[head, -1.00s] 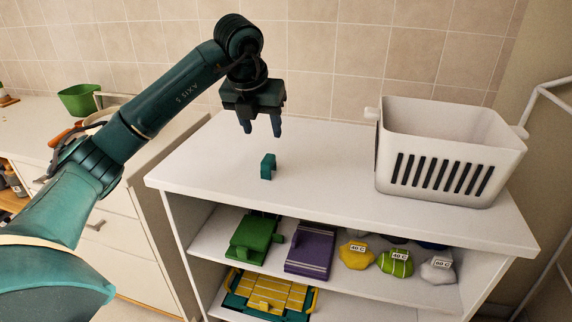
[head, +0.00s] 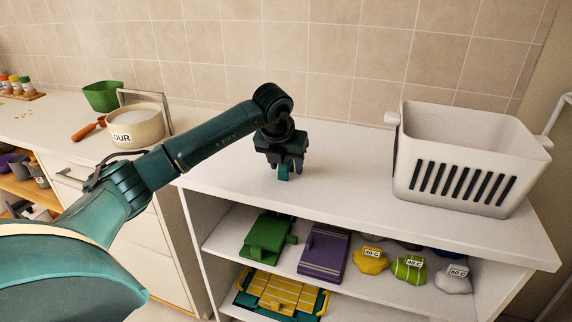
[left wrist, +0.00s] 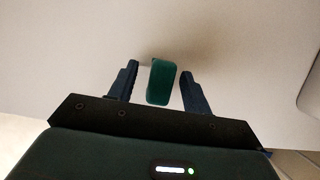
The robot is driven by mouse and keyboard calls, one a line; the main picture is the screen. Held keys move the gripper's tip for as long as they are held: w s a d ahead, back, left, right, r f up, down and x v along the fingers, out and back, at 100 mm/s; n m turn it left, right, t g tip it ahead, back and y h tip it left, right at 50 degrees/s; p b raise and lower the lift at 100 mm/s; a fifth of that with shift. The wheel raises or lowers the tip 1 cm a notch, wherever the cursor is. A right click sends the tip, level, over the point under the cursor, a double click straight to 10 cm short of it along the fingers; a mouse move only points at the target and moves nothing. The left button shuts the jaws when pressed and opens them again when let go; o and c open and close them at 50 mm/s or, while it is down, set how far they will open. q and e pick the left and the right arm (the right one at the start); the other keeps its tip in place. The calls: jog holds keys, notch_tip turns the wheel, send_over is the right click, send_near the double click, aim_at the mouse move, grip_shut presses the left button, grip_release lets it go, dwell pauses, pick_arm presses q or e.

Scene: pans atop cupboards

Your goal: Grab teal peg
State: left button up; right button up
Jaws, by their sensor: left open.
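The teal peg (head: 283,173) stands on the white top of the cupboard, left of the white basket. My left gripper (head: 284,168) is lowered over it, and the gripper hides the peg's upper part in the head view. In the left wrist view the peg (left wrist: 162,82) sits between the two dark fingers of my left gripper (left wrist: 161,88). The fingers are open, with a gap visible on each side of the peg. My right gripper is in neither view.
A white slotted basket (head: 462,150) stands on the right of the cupboard top (head: 350,185). The shelf below holds a green item (head: 266,236), a purple item (head: 324,253) and labelled bags (head: 410,268). A flour pot (head: 137,125) stands on the left counter.

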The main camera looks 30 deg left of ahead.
pick_arm(q)
jog(key=shift+w+f, duration=0.1)
jog(key=shift+f, duration=0.05)
jog(key=c, duration=1)
jog(key=shift+c, duration=0.2)
